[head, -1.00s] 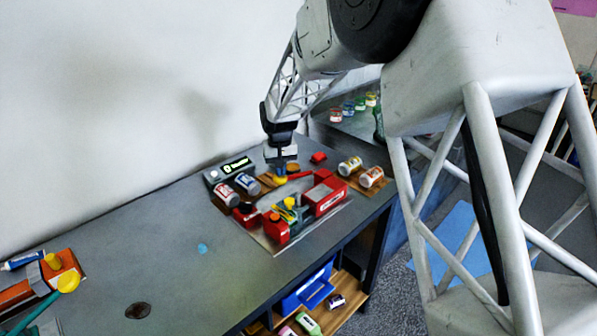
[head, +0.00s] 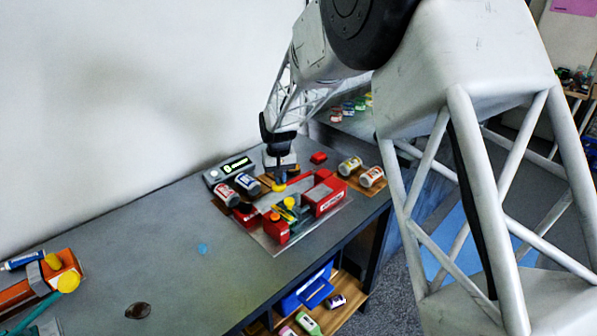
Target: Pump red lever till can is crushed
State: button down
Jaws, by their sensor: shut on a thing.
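The crusher on the table is a pair of red blocks, a larger one (head: 325,194) at right and a smaller one (head: 276,228) at front left, on a grey plate. Yellow and dark green parts (head: 287,209) sit between them; I cannot make out a can there. A thin red lever (head: 300,178) runs left from the larger block to a yellow knob (head: 279,187). My gripper (head: 280,181) points down from above and is shut on the lever's yellow end. Its fingertips are small and partly hidden.
Two cans (head: 247,183) lie left of the crusher beside a grey display box (head: 228,170). Two more cans (head: 371,176) lie on a wooden board at right. A red object (head: 318,157) sits behind. The table's left middle is mostly clear.

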jog(key=shift+f, duration=0.65)
jog(key=shift+d+f, duration=0.1)
jog(key=shift+f, duration=1.05)
jog(key=shift+w+d+r, duration=0.1)
jog(key=shift+r, duration=1.3)
jog(key=shift+w+d+r, duration=0.1)
jog(key=shift+w+r, duration=0.05)
jog(key=shift+r, duration=1.25)
jog(key=shift+w+d+r, duration=0.1)
jog(key=shift+r, duration=1.3)
jog(key=shift+f, duration=0.35)
jog(key=shift+s+a+f, duration=0.15)
jog(key=shift+f, duration=0.5)
jog(key=shift+s+a+f, duration=0.1)
jog(key=shift+s+f, duration=0.05)
jog(key=shift+f, duration=0.55)
